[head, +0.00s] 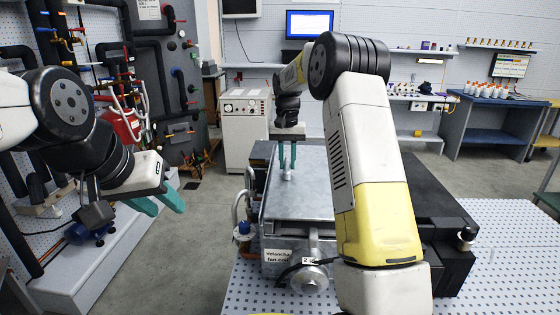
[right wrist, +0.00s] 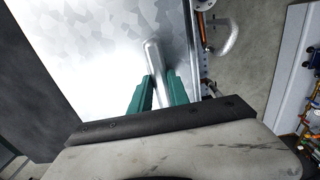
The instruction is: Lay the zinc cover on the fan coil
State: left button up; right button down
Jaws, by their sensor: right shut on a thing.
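The zinc cover (head: 308,188) is a flat grey galvanised sheet over the fan coil (head: 325,232), a metal box labelled "fan coil" on its front. The cover appears roughly level and lined up with the box; I cannot tell whether it rests fully on it. My right gripper (head: 287,170) points down and is shut on the cover's handle, near its far part. In the right wrist view the rounded metal handle (right wrist: 152,58) runs between the teal fingers, above the spangled cover (right wrist: 105,42). My left gripper (head: 158,203) is empty, its fingers apart, left of the fan coil.
The fan coil stands on a perforated bench (head: 505,235). A black unit (head: 425,195) adjoins it on the right, partly hidden by my right arm. A pipe board (head: 90,90) with a red vessel (head: 125,125) stands left. Floor is clear between board and bench.

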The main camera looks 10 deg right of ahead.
jog(key=shift+f, duration=0.85)
jog(key=c, duration=0.8)
grip_release()
jog(key=shift+f, duration=0.1)
jog(key=shift+c, duration=0.2)
jog(key=shift+r, duration=4.1)
